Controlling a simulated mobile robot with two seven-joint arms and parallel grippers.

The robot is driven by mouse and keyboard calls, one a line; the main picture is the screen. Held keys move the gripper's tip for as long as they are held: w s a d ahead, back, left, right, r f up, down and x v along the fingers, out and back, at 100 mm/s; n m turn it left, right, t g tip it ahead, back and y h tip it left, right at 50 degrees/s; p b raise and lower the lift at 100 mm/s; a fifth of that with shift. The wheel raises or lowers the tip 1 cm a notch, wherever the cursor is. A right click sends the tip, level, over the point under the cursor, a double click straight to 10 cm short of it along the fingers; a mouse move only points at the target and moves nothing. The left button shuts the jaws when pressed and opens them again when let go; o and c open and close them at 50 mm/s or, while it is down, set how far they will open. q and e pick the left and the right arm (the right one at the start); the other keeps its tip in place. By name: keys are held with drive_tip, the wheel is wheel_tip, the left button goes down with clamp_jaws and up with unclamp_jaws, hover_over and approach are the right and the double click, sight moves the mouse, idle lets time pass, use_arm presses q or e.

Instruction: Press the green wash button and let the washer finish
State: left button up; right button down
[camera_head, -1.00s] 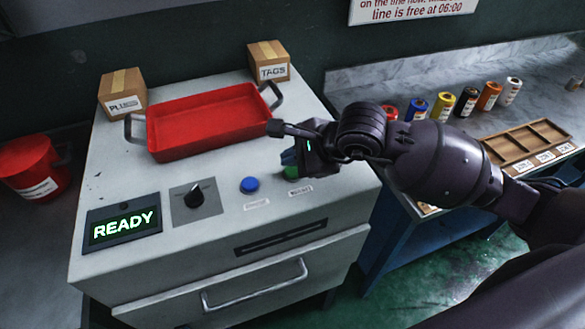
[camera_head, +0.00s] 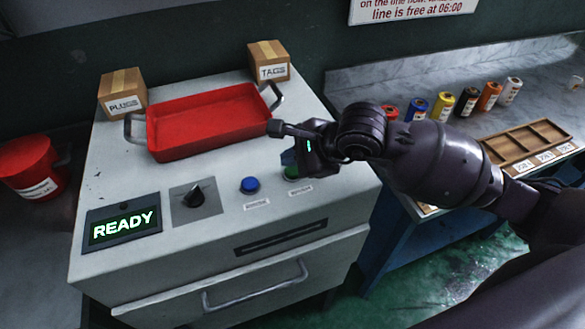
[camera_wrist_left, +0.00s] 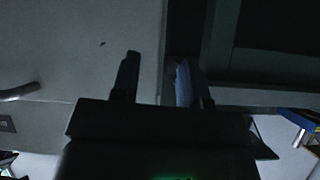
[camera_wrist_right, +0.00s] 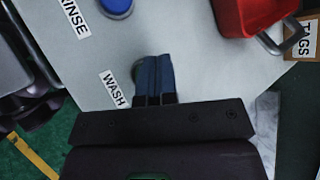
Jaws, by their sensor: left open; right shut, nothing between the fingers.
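The green wash button (camera_head: 293,172) is on the top right of the white washer (camera_head: 100,189), mostly hidden by my right gripper (camera_head: 289,158). In the right wrist view, the right gripper's fingers (camera_wrist_right: 153,80) are shut and empty, close together over the spot beside the WASH label (camera_wrist_right: 115,89). A sliver of the button shows at their edge; I cannot tell whether they touch it. My left gripper (camera_wrist_left: 160,78) is open and empty in the left wrist view and is not seen in the head view.
A blue rinse button (camera_head: 250,184) and a black knob (camera_head: 194,195) sit left of the green button. A red tray (camera_head: 205,125) and two small boxes stand behind. A bench with several film canisters (camera_head: 466,102) and a wooden tray (camera_head: 525,145) is at right.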

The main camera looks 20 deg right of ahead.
use_arm(q)
drive_tip(key=shift+s+f, duration=0.15)
drive_tip(key=shift+f, duration=0.4)
use_arm(e)
drive_tip(key=shift+f, duration=0.4)
use_arm(q)
drive_tip(key=shift+r, duration=0.15)
use_arm(e)
drive_tip(key=shift+f, duration=0.1)
use_arm(q)
drive_tip(key=shift+f+b, duration=0.45)
drive_tip(key=shift+b, duration=0.05)
use_arm(e)
drive_tip(key=shift+f, duration=0.35)
use_arm(q)
drive_tip(key=shift+w+r+p, duration=0.2)
drive_tip(key=shift+r+p, duration=0.3)
drive_tip(key=shift+r, duration=0.4)
use_arm(e)
drive_tip(key=shift+r, duration=0.9)
use_arm(q)
drive_tip(key=shift+f, duration=0.1)
